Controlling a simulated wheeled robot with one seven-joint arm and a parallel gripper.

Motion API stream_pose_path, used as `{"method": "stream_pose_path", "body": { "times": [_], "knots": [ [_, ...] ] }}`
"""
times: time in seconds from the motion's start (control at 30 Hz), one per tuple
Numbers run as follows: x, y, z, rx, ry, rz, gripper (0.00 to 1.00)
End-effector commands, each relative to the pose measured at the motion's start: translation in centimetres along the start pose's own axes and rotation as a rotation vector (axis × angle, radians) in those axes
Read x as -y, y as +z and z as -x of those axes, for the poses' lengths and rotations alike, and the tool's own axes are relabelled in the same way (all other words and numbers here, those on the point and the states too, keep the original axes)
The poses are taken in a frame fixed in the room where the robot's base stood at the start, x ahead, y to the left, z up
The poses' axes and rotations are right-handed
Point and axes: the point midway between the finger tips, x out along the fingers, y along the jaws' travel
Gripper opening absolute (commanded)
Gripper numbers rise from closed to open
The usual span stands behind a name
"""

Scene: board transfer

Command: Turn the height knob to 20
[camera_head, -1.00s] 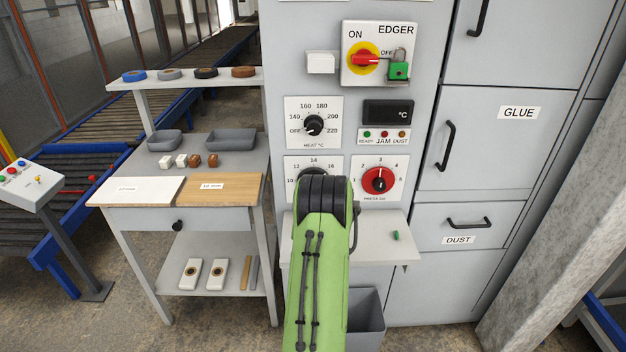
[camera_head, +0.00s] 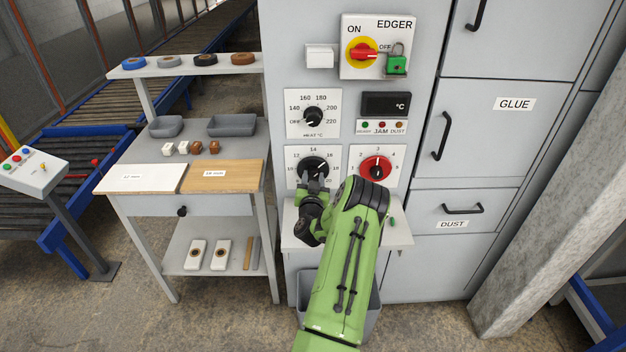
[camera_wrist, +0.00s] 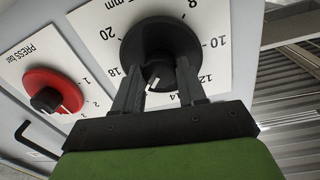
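The height knob (camera_head: 314,167) is a black dial on a white plate marked in mm, on the front of the grey edger. Its white pointer mark points up and right in the head view, near 16. In the wrist view the knob (camera_wrist: 160,45) fills the top middle, with 20 and 18 on its left and 14, 12, 10 and 8 on its right. My gripper (camera_head: 314,187) is just below and in front of the knob. In the wrist view its fingers (camera_wrist: 158,75) are spread apart on both sides of the knob's raised grip; I cannot tell whether they touch it.
The red pressure knob (camera_head: 375,168) is close on the right of the height knob. The heat knob (camera_head: 314,117) is above it. A small shelf (camera_head: 398,235) juts out below. A side table (camera_head: 220,204) with boards stands at the left.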

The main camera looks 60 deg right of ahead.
Motion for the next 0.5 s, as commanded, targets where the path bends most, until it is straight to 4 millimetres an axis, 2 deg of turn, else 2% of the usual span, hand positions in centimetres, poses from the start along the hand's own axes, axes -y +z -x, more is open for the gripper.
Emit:
{"method": "stream_pose_path", "body": {
  "times": [0.03, 0.17, 0.5],
  "knots": [
    [-0.02, -0.01, 0.01, 0.0, 0.0, 0.0, 0.29],
    [-0.03, -0.01, 0.01, 0.0, 0.001, 0.0, 0.1],
    [-0.03, -0.07, 0.02, 0.003, 0.001, -0.055, 0.1]
  ]
}}
